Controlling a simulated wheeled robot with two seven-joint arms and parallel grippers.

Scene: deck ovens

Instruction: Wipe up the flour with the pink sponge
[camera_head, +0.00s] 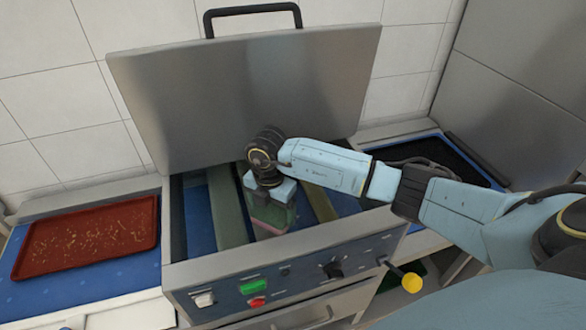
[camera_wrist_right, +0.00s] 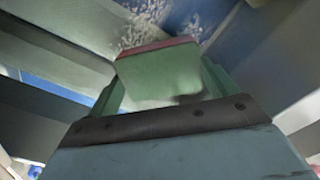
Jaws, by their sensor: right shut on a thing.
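My right gripper (camera_head: 270,208) reaches down into the open box of the machine and is shut on the sponge. In the right wrist view the sponge (camera_wrist_right: 158,72) shows a green face with a dull pink edge at its far end, held between the green fingers. The flour (camera_wrist_right: 143,27) shows as white specks just beyond the sponge's pink edge, over a blue and grey surface. I cannot tell whether the sponge touches that surface. In the head view the arm and gripper hide most of the sponge and the flour. My left gripper is out of view.
The machine's steel lid (camera_head: 240,95) stands raised behind the gripper. Grey bars (camera_head: 228,205) cross the blue floor of the box. A red-brown tray (camera_head: 85,238) with crumbs lies at left. The front panel (camera_head: 285,275) has buttons and a knob. A yellow-tipped lever (camera_head: 411,282) sticks out at right.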

